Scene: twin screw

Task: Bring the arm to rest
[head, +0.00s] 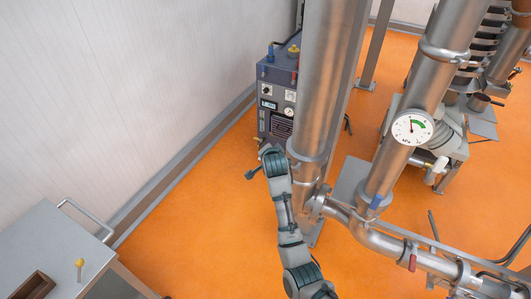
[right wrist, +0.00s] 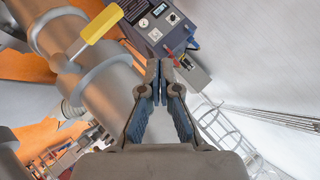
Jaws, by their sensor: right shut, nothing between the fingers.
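My right arm reaches up from the bottom of the head view, beside the large steel pipe. My right gripper (head: 252,173) is small and dark there, in front of the dark control box (head: 277,95). In the right wrist view the gripper (right wrist: 160,72) has its two fingers together with nothing between them. The control box (right wrist: 158,25) shows beyond the fingertips, apart from them as far as I can tell. My left gripper is not in view.
A thick steel pipe (head: 325,75) stands close to the right of my arm. A gauge (head: 412,127) sits on another pipe. A grey cart (head: 45,243) at lower left carries a yellow-topped item (head: 80,264). Orange floor (head: 190,225) between cart and arm is clear.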

